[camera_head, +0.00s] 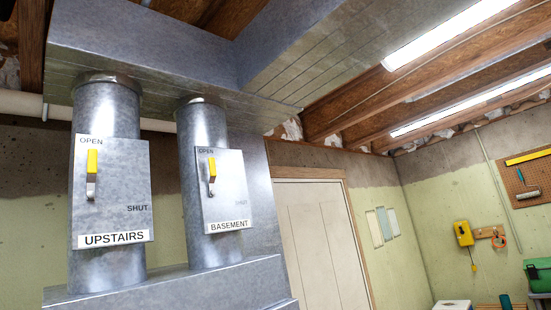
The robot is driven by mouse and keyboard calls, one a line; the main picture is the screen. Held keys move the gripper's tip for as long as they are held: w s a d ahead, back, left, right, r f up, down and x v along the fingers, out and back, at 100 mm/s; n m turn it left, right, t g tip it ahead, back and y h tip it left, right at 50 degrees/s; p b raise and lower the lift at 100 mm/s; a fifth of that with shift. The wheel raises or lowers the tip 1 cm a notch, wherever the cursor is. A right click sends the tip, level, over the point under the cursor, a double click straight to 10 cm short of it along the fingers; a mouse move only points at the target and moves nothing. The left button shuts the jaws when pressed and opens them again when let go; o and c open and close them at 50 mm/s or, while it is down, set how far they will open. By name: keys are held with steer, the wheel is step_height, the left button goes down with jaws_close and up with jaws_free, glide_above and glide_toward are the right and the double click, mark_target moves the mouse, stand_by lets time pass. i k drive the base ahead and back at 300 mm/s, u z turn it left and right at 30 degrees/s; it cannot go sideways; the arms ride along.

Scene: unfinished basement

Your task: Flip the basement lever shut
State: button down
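The basement lever (212,170) has a yellow handle and a small metal pivot below it. It stands upright, its handle up near the OPEN mark, on a grey metal plate labelled BASEMENT (228,227). The SHUT mark is at the plate's right side. This plate is on the right one of two round metal ducts (203,125). The left duct carries a similar plate labelled UPSTAIRS (112,239), and its yellow upstairs lever (91,172) also points up near OPEN. My gripper does not show in this view.
A large metal duct (143,42) runs overhead, and a metal plenum (170,285) lies under the round ducts. A white door (322,240) is behind to the right. A yellow wall phone (463,233) and a pegboard (528,180) are at far right.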

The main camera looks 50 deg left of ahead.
mark_target(212, 164)
steer(key=u, duration=0.25)
steer(key=i, duration=1.1)
steer(key=u, duration=0.95)
steer(key=i, duration=0.25)
steer(key=u, duration=0.15)
steer(key=k, duration=0.9)
steer(key=u, duration=0.15)
steer(key=i, duration=0.9)
steer(key=z, duration=0.1)
